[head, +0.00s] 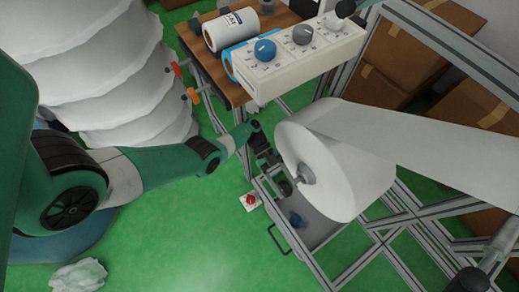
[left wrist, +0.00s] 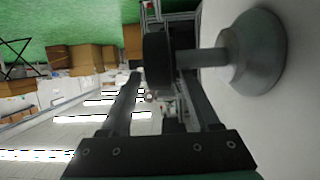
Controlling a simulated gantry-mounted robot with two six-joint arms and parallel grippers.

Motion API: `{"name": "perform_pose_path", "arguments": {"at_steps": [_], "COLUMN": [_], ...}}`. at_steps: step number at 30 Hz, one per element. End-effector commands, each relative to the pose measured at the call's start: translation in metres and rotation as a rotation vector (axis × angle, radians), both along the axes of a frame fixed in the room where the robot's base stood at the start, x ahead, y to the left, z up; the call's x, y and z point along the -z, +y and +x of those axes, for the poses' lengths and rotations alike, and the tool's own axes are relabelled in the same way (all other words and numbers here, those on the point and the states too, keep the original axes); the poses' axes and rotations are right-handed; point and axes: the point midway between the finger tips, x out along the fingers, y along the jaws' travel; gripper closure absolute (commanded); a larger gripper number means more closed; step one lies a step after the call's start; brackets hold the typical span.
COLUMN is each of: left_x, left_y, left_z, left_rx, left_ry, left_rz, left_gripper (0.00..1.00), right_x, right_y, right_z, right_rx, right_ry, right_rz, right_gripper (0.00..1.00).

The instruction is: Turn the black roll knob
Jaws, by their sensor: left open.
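The black roll knob (left wrist: 158,60) is a dark disc on a short grey shaft, which comes out of the grey cone hub (left wrist: 255,55) of the white roll (left wrist: 296,120). In the head view the knob (head: 285,187) shows small and dark beside the roll's end face. My left gripper (head: 272,166) is open at the roll's end, close to the knob. In the left wrist view its two dark fingers (left wrist: 160,78) reach toward the knob, which lies about between their tips. I cannot tell whether they touch it. My right gripper is not in view.
A wooden table (head: 205,65) holds smaller rolls. A metal frame (head: 385,240) and grey tray (head: 315,228) sit below. White ribbed stacks (head: 100,70) stand left.

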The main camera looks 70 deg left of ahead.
Motion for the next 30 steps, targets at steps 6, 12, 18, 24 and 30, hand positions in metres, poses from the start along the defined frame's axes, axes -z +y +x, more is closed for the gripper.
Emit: {"name": "perform_pose_path", "arguments": {"at_steps": [6,12,18,24,30], "left_x": [-0.048,-0.081,-0.101,-0.109,-0.109], "left_y": [-0.012,-0.027,-0.052,-0.069,-0.073], "left_z": [-0.020,-0.043,-0.085,-0.113,-0.120], "left_rx": [0.000,0.000,-0.001,0.000,0.000], "left_ry": [0.003,0.002,0.004,0.002,0.000], "left_rz": [-0.002,-0.002,-0.003,-0.002,-0.001], "left_gripper": [0.38,0.38,0.38,0.38,0.38], "right_x": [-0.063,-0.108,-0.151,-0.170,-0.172], "right_y": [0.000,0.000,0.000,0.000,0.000], "right_z": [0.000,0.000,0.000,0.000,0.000], "right_rx": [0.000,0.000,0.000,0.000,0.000], "right_ry": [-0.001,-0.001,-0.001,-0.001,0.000], "right_rz": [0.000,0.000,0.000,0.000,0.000], "right_gripper": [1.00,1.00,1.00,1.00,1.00]}}
